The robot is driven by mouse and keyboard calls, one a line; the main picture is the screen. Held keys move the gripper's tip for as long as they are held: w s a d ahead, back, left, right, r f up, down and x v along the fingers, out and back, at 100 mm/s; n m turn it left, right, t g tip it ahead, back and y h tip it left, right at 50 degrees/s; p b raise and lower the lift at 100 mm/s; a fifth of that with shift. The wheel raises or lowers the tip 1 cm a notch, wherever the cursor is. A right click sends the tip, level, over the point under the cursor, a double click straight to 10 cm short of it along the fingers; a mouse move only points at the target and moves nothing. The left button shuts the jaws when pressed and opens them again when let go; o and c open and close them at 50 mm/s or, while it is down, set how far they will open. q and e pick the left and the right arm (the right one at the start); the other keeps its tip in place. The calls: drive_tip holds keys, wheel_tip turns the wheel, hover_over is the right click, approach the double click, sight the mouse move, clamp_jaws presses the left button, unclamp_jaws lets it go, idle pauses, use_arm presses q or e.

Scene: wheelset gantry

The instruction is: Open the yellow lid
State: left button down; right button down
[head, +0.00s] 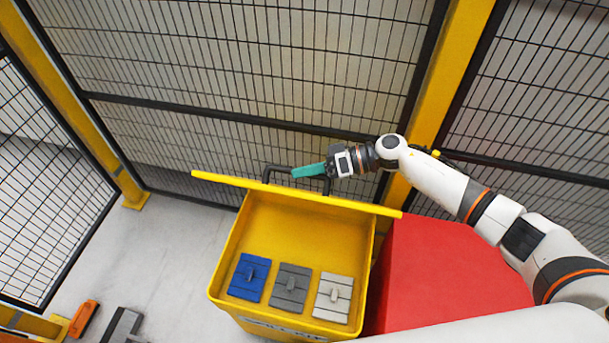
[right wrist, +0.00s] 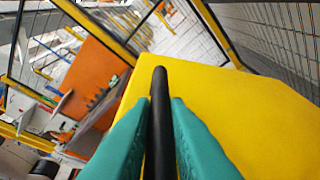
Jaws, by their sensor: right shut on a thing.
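The yellow lid (head: 300,193) stands raised at the back of the yellow bin (head: 247,225), seen nearly edge-on in the head view. The bin's inside is exposed. A black handle (head: 270,172) sticks up behind the lid's edge. My right gripper (head: 298,172) has teal fingers and is at this handle. In the right wrist view the teal fingers (right wrist: 160,125) are shut on the black handle (right wrist: 160,85), with the yellow lid (right wrist: 235,115) behind it. My left gripper is not in view.
A blue block (head: 248,278), a dark grey block (head: 290,288) and a light grey block (head: 333,298) lie in the bin. A red surface (head: 440,280) is right of the bin. Wire mesh fence (head: 250,60) with yellow posts (head: 450,70) stands close behind.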

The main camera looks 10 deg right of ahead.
drive_tip(key=w+d+r+b, duration=0.2)
drive_tip(key=w, duration=0.3)
drive_tip(key=w+d+r+b, duration=0.1)
drive_tip(key=w+d+b, duration=0.1)
drive_tip(key=w, duration=0.4)
drive_tip(key=shift+w+d+r+m, duration=0.25)
drive_tip(key=shift+d+r+m, duration=0.1)
drive_tip(key=shift+d+m, duration=0.1)
drive_tip(key=c, duration=1.4)
unclamp_jaws()
drive_tip(key=shift+w, duration=0.1)
drive_tip(key=b+v, duration=0.3)
drive_tip(key=v, duration=0.9)
drive_tip(key=shift+f+b, duration=0.15)
drive_tip(key=shift+b, duration=0.15)
drive_tip(key=shift+w, duration=0.1)
